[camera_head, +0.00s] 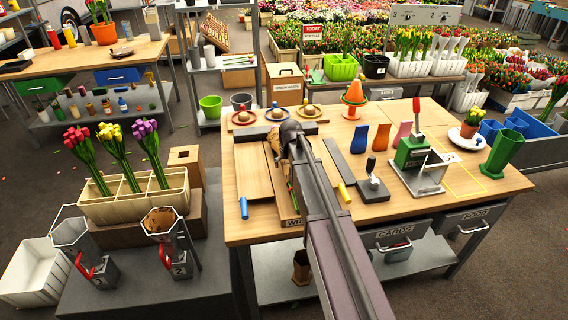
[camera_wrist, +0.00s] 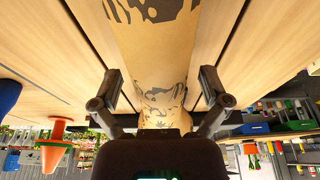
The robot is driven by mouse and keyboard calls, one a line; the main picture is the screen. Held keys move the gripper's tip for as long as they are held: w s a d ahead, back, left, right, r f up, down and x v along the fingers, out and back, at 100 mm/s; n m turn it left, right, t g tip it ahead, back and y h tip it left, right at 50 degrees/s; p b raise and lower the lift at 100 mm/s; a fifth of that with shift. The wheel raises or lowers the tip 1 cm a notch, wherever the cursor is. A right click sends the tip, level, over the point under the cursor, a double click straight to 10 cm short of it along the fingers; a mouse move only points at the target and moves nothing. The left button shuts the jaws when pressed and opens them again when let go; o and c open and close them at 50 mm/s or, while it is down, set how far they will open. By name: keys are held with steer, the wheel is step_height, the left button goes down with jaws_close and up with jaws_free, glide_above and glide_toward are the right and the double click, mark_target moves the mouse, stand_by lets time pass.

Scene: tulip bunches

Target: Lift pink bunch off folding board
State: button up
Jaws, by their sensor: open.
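A bunch wrapped in tan paper with dark grey print (camera_wrist: 150,55) lies along the wooden folding board (camera_head: 253,175). No pink blooms show, so I cannot confirm its colour. My gripper (camera_wrist: 160,88) is open, with one finger on each side of the wrapped bunch. I cannot tell whether the fingers touch the paper. In the head view my gripper (camera_head: 291,150) is over the board, and my arm hides most of the bunch. Board panels (camera_wrist: 70,45) show on both sides of the wrap.
Red, yellow and purple tulips stand in a divided cream holder (camera_head: 135,198) at left. An orange cone (camera_head: 354,93) and several spools stand behind the board.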

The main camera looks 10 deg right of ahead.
jaws_close()
steer(key=shift+r, duration=0.15)
step_height(320, 180, up, 3)
steer(key=p, duration=0.3)
steer(key=shift+r+p, duration=0.2)
steer(key=shift+p, duration=0.15)
steer(key=s+a, duration=0.1)
steer(key=s, duration=0.4)
steer(key=s+a+r+p, duration=0.1)
steer(key=s, duration=0.4)
steer(key=s+a, duration=0.1)
steer(key=s, duration=0.4)
steer(key=shift+s+a+r, duration=0.15)
steer(key=shift+s+r, duration=0.05)
steer(key=shift+s, duration=0.15)
